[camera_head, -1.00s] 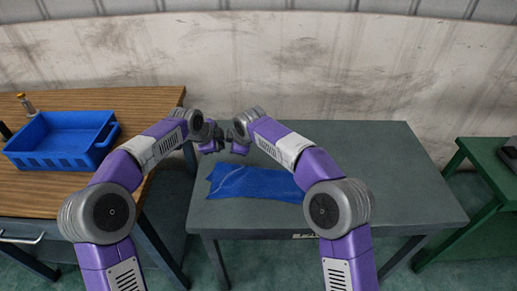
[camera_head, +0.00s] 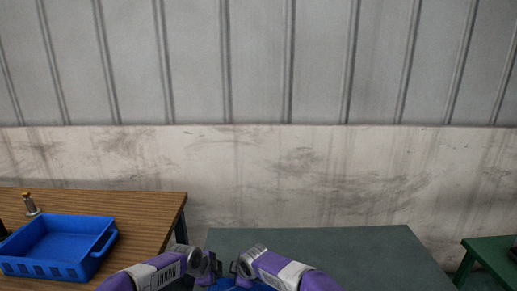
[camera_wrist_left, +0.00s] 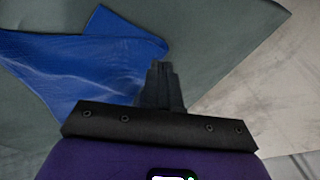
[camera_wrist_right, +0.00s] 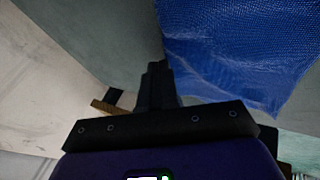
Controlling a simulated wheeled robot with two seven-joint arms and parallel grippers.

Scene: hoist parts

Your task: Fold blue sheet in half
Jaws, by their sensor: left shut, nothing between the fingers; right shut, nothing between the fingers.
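The blue sheet (camera_head: 236,285) lies on the grey-green table and shows only as a sliver at the bottom of the head view, between my arms. In the left wrist view the sheet (camera_wrist_left: 75,70) is wrinkled, with a pointed flap at its upper right. In the right wrist view a woven part of the sheet (camera_wrist_right: 240,50) fills the upper right. My left gripper (camera_head: 215,269) is shut and empty; its fingers (camera_wrist_left: 160,70) are by the sheet's edge. My right gripper (camera_head: 234,268) is shut and empty, its fingers (camera_wrist_right: 154,70) beside the sheet's edge.
The grey-green table (camera_head: 350,250) is bare on its right side. A wooden bench (camera_head: 150,210) at the left holds a blue crate (camera_head: 60,272) and a small bottle-like item (camera_head: 31,205). A green table (camera_head: 490,255) stands at the right. A stained wall is behind.

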